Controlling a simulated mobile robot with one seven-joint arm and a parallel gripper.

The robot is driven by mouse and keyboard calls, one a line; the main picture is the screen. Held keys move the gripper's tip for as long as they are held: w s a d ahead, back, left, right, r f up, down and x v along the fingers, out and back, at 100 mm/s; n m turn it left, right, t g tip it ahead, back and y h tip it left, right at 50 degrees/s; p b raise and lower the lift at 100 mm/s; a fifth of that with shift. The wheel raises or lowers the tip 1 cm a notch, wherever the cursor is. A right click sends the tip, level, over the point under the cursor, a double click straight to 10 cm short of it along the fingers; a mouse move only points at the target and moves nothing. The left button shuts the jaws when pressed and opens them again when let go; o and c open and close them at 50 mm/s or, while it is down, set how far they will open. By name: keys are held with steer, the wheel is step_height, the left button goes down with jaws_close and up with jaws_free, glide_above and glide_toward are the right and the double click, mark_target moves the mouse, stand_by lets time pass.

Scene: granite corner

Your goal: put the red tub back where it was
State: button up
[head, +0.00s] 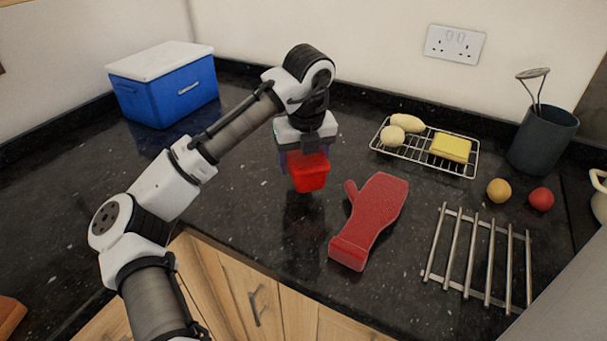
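The red tub (309,173) is a small bright red container in the middle of the head view. My gripper (306,158) is above it, with its fingers at the tub's sides, and appears shut on it. The tub looks upright and seems held a little above the dark granite worktop (255,190). My gripper hides part of the tub's top.
A red oven mitt (374,215) lies right of the tub. A wire rack (413,154) with potatoes and a yellow sponge (451,148), a metal trivet (478,258), two round fruits and a dark utensil pot (542,140) are further right. A blue cooler box (165,92) stands back left.

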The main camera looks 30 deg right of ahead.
steer(key=shift+f, duration=2.05)
steer(key=shift+f, duration=0.15)
steer(key=o, duration=1.2)
